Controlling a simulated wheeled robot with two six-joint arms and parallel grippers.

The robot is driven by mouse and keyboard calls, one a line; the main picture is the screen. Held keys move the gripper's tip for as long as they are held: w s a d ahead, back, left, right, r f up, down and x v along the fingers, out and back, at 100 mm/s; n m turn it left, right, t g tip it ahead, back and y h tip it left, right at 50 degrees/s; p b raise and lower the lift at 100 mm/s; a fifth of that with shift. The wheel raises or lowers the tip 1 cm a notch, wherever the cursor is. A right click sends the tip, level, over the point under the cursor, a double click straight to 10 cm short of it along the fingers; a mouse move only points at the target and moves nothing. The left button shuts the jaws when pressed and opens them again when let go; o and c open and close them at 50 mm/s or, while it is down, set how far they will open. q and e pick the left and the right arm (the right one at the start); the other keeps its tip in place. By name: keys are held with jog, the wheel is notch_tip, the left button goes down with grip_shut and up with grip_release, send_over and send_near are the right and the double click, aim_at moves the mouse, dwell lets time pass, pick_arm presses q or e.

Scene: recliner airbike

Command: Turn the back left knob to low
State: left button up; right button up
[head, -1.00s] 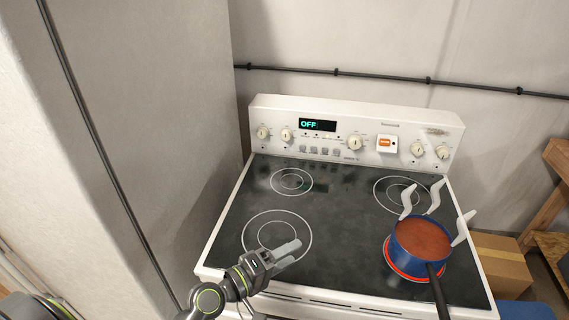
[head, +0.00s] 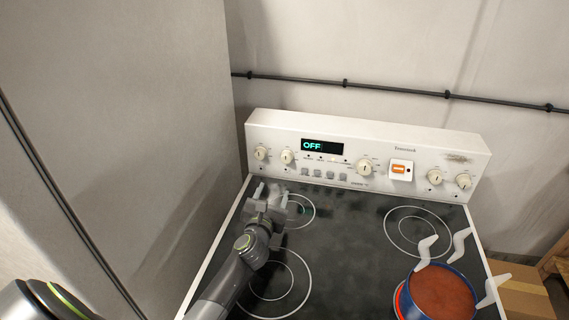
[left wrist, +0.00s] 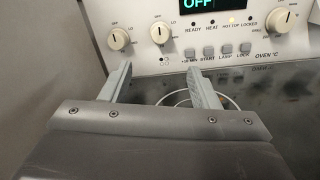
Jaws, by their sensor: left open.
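Two white knobs sit at the left end of the stove's back panel. The far-left knob (head: 261,153) and the one beside it (head: 288,157) also show in the left wrist view, as the outer knob (left wrist: 118,39) and the inner knob (left wrist: 160,33). My right gripper is not in view.
A blue pot (head: 440,292) of red-brown food stands on the glowing front right burner. The display (head: 322,147) reads OFF. The cooktop's middle (head: 345,230) is clear.

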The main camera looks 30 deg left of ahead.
pick_arm(q)
jog(key=x, duration=0.4)
jog(key=shift+f, duration=0.1)
jog(key=b, duration=0.2)
send_near(286, 160)
jog(key=x, duration=0.3)
jog(key=shift+w+a+f, duration=0.1)
jog(key=shift+w+f, duration=0.05)
jog(key=shift+w, duration=0.05)
jog(key=b+x, duration=0.1)
jog(key=x, duration=0.2)
jog(key=shift+w, duration=0.15)
jog(key=shift+w+a, duration=0.15)
jog(key=shift+w, duration=0.35)
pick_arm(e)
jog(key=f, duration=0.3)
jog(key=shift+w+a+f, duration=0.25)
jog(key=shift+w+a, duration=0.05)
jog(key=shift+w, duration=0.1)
pick_arm(q)
jog(key=c, duration=1)
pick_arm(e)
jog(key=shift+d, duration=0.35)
